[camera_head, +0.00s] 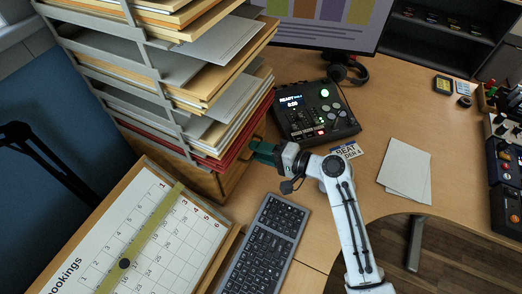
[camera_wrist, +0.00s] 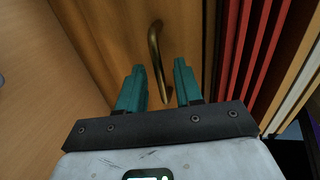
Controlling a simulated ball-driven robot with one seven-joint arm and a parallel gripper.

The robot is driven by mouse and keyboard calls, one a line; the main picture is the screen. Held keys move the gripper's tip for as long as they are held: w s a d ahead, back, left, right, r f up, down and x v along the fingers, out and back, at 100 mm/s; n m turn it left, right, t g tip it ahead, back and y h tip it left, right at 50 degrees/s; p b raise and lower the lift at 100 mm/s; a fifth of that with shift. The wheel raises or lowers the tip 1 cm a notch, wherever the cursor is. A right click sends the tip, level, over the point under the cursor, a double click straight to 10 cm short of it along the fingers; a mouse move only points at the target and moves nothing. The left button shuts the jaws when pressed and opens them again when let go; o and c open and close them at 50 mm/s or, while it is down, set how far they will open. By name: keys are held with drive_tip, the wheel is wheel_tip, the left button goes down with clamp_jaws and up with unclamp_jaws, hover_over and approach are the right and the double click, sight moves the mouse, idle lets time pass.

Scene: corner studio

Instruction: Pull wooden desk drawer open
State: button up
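The wooden desk drawer (camera_head: 236,172) is in a wooden unit under the stack of paper trays in the head view. Its front fills the middle of the wrist view (camera_wrist: 118,45), flush with no gap that I can make out. A curved brass handle (camera_wrist: 154,42) stands on that front. My gripper (camera_head: 262,152) is at the drawer front in the head view. In the wrist view its two teal fingers (camera_wrist: 159,72) are apart, with the lower part of the handle between them. Space shows on both sides of the handle. The handle is hidden in the head view.
A grey tray stack (camera_head: 150,60) full of folders rises above the drawer. A keyboard (camera_head: 263,245) and a bookings calendar (camera_head: 135,235) lie in front. A black device (camera_head: 315,110) stands just behind my gripper. Loose papers (camera_head: 405,170) lie to the right.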

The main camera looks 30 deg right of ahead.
drive_tip(key=shift+c, duration=0.5)
clamp_jaws()
idle(0.8)
